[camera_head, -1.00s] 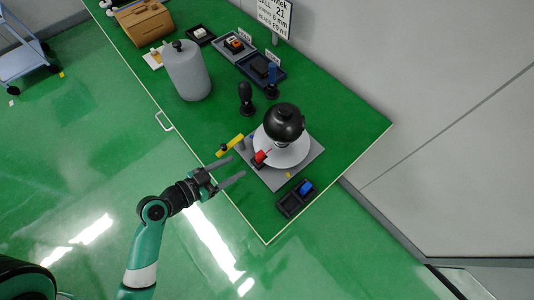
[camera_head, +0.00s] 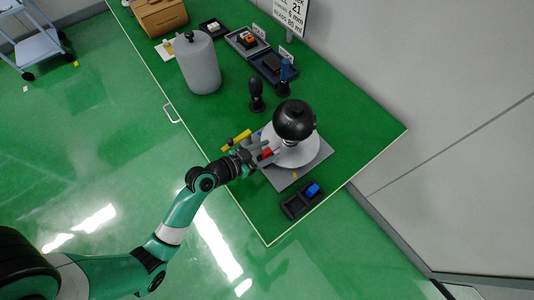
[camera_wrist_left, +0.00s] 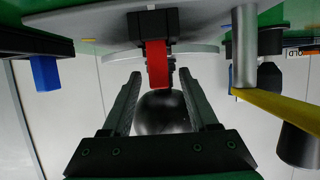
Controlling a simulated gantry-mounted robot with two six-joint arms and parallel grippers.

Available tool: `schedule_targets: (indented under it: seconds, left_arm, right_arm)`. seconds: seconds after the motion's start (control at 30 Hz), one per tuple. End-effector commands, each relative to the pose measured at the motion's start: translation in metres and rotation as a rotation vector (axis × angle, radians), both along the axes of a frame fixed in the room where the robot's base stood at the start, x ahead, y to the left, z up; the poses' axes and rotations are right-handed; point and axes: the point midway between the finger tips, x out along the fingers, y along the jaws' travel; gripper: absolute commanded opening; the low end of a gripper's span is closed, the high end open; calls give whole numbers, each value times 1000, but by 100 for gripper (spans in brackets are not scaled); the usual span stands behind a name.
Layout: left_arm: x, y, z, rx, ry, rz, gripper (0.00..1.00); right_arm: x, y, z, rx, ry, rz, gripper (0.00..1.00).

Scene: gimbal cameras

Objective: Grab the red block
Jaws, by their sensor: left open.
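The red block (camera_head: 266,153) stands at the front left edge of a white disc (camera_head: 304,155) on a grey plate. In the left wrist view the red block (camera_wrist_left: 157,63) is upright, attached to or resting against a black holder (camera_wrist_left: 152,24). My left gripper (camera_head: 268,154) is open with its fingers on either side of the block. In the left wrist view its fingertips (camera_wrist_left: 159,75) flank the block with gaps on both sides. The fingers partly hide the block in the head view. My right gripper is not seen.
A black ball (camera_head: 295,120) sits over the disc. A yellow-handled tool (camera_head: 236,140) lies close to the left of my gripper. A grey cylinder (camera_head: 199,66) stands farther back on the green table.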

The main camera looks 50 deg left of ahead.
Motion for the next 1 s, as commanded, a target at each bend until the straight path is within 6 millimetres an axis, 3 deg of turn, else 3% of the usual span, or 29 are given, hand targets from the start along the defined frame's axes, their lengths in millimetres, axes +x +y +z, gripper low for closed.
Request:
schedule_targets:
  seconds: [0.17,0.5,1.0]
  left_arm:
    - [0,0,0,0,0,0,60]
    - [0,0,0,0,0,0,1]
    - [0,0,6,1,-1,0,0]
  right_arm:
    - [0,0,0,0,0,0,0]
    - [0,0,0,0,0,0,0]
    - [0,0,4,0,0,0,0]
